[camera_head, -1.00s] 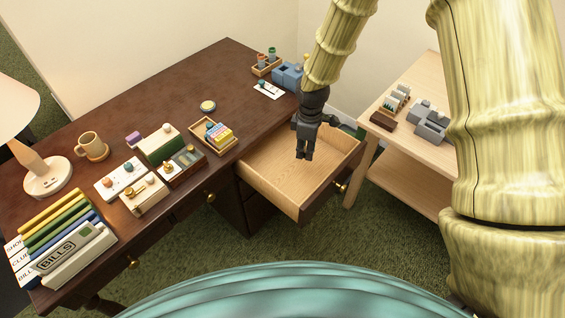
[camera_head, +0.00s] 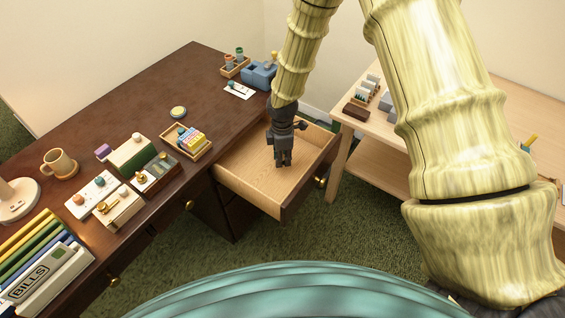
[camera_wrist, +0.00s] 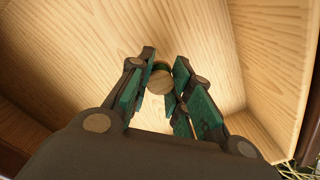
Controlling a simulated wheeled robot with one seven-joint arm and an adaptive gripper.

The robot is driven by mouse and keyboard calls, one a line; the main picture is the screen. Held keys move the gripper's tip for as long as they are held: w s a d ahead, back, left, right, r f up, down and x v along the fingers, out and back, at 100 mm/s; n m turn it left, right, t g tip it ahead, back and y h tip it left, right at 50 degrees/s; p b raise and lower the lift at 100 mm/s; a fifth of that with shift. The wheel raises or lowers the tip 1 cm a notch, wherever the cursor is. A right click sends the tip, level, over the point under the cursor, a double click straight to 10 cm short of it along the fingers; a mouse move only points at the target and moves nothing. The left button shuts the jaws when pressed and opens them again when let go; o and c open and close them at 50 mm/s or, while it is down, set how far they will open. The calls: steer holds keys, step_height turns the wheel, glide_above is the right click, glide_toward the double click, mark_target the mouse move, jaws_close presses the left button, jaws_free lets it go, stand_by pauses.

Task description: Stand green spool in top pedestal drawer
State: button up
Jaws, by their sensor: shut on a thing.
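The top pedestal drawer (camera_head: 246,187) is pulled open at the right end of the dark desk and shows a bare wooden floor. My gripper (camera_head: 283,163) points down inside the drawer opening. In the wrist view, my gripper (camera_wrist: 160,85) has its green-padded fingers closed around the green spool (camera_wrist: 160,79). The spool's round wooden end faces the camera, with a little green at its edge. Its lower part is hidden, so I cannot tell whether it touches the drawer floor. In the head view the spool is hidden by the fingers.
The drawer walls surround my gripper, with bare floor around it. A small rack (camera_head: 236,68) of spools and a blue tape dispenser (camera_head: 260,76) stand at the desk's back. A light wooden side table (camera_head: 350,127) stands close to the drawer's right.

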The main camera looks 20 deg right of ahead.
steer(key=shift+f, duration=1.65)
steer(key=o, duration=0.7)
steer(key=shift+f, duration=0.1)
step_height(320, 180, up, 12)
steer(key=shift+r+b, duration=0.1)
steer(key=shift+b, duration=0.2)
